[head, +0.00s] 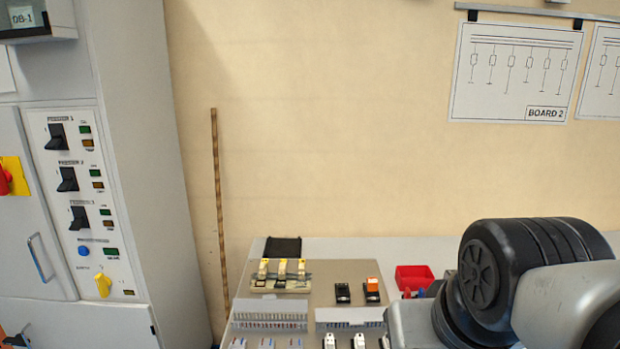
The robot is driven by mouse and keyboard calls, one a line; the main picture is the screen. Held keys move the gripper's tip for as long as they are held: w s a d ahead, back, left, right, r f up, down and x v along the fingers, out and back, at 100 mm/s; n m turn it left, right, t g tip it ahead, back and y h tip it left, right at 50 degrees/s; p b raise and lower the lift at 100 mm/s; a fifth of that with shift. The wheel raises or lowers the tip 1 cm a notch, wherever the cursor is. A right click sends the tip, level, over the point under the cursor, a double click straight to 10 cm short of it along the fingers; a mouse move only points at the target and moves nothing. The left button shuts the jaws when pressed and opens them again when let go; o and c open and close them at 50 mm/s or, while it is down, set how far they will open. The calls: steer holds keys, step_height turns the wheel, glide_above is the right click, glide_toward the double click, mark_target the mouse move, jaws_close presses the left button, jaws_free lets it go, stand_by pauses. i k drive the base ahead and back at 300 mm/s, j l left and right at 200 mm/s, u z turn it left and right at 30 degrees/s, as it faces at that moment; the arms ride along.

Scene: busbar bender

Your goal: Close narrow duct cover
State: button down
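Two grey slotted wiring ducts lie on a beige mounting plate (320,283) at the bottom of the head view. The left duct (270,318) shows a row of slots along its front. My gripper is out of view; only dark and grey links of my arm show at lower right.
Yellow-topped terminal parts (282,272), small black and orange devices (372,290) and a red bin (413,278) are on the bench. White devices (330,341) sit at the bottom edge. A tall grey cabinet (150,150) stands left.

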mark_target(269, 304)
steer(key=i+j, duration=0.15)
steer(key=j, duration=0.2)
steer(key=i+j, duration=0.15)
steer(key=j, duration=0.2)
steer(key=i+j, duration=0.15)
steer(key=j, duration=0.15)
steer(key=i+j, duration=0.15)
steer(key=j, duration=0.2)
